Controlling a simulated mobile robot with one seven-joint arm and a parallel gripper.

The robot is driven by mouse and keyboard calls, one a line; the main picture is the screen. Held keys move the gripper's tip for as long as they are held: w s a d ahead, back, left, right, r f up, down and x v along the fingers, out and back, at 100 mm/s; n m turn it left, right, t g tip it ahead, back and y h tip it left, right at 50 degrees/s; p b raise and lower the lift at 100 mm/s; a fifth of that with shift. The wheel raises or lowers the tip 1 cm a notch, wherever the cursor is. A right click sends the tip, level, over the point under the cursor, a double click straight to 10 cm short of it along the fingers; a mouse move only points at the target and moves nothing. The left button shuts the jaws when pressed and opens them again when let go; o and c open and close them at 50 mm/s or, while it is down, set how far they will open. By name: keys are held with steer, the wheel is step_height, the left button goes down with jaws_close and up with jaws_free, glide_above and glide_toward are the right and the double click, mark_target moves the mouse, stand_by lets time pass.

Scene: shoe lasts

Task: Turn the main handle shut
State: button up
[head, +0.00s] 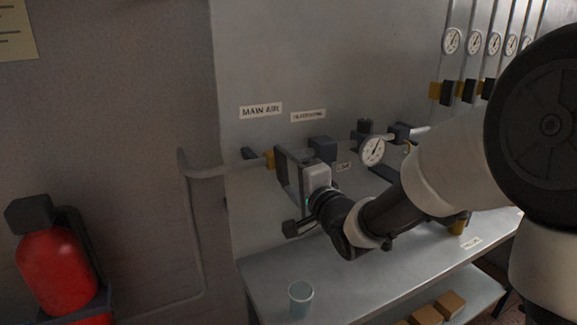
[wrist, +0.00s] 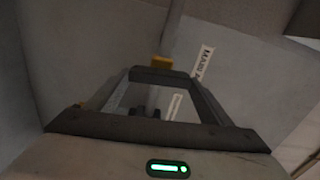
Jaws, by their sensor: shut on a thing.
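The handle's exact angle is hard to tell.
A pressure gauge (head: 373,150) and dark fittings sit on the pipe to the right. A cup (head: 300,299) stands on the bench (head: 350,280) below. A red extinguisher (head: 56,268) is at the lower left. Several gauges line the upper right wall.

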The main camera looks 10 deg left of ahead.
steer(key=shift+m, duration=0.7)
steer(key=o, duration=1)
steer(key=shift+o, duration=0.2)
steer(key=shift+s, duration=0.1)
steer(key=b+v, duration=0.8)
steer(key=v, duration=0.9)
steer(key=shift+b, duration=0.4)
